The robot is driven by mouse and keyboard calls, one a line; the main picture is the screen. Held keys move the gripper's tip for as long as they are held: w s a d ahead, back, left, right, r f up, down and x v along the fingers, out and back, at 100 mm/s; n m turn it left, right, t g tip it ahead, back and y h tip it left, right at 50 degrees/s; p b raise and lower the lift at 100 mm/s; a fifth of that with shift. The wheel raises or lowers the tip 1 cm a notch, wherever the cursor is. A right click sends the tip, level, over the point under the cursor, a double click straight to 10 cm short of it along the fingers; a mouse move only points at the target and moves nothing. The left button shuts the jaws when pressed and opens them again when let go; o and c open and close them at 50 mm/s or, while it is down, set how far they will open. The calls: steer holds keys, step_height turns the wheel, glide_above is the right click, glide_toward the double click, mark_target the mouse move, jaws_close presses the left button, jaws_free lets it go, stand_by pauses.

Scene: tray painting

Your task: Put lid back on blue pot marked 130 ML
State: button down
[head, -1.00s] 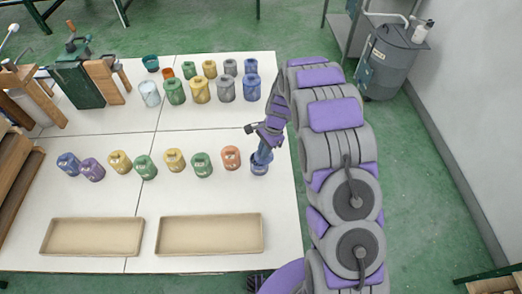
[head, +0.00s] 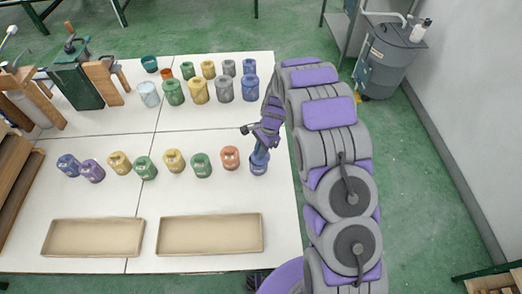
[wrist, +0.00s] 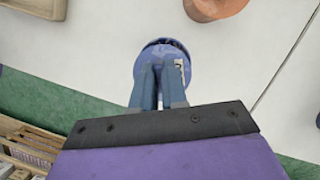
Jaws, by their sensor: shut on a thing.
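A blue pot (head: 258,168) stands at the right end of the front row of pots, close to the table's right edge. My gripper (head: 261,153) points down right over its top. In the wrist view my gripper (wrist: 159,85) has its two blue fingers close together over a round blue top (wrist: 165,55). The fingers are shut on a blue lid, mostly hidden between and beneath them. I cannot tell whether the lid touches the pot's rim. A small pale mark shows beside the right finger, but no 130 ML marking is readable.
An orange pot (head: 230,157) stands just left of the blue pot, with several coloured pots further along the row. Another row stands behind, including a blue pot (head: 250,88). Two tan trays (head: 210,251) (head: 48,250) lie in front. Bare table separates the rows.

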steer(key=shift+a+f, duration=0.1)
steer(key=shift+a, duration=0.6)
steer(key=shift+a+f+p, duration=0.15)
steer(key=shift+a+p, duration=0.15)
steer(key=shift+p, duration=0.05)
steer(key=shift+d+p, duration=0.35)
steer(key=shift+d, duration=0.35)
stand_by(0.4)
steer(key=c, duration=1.1)
jaws_free()
steer(key=shift+o, duration=0.4)
steer(key=o, duration=0.4)
steer(key=shift+r, duration=0.2)
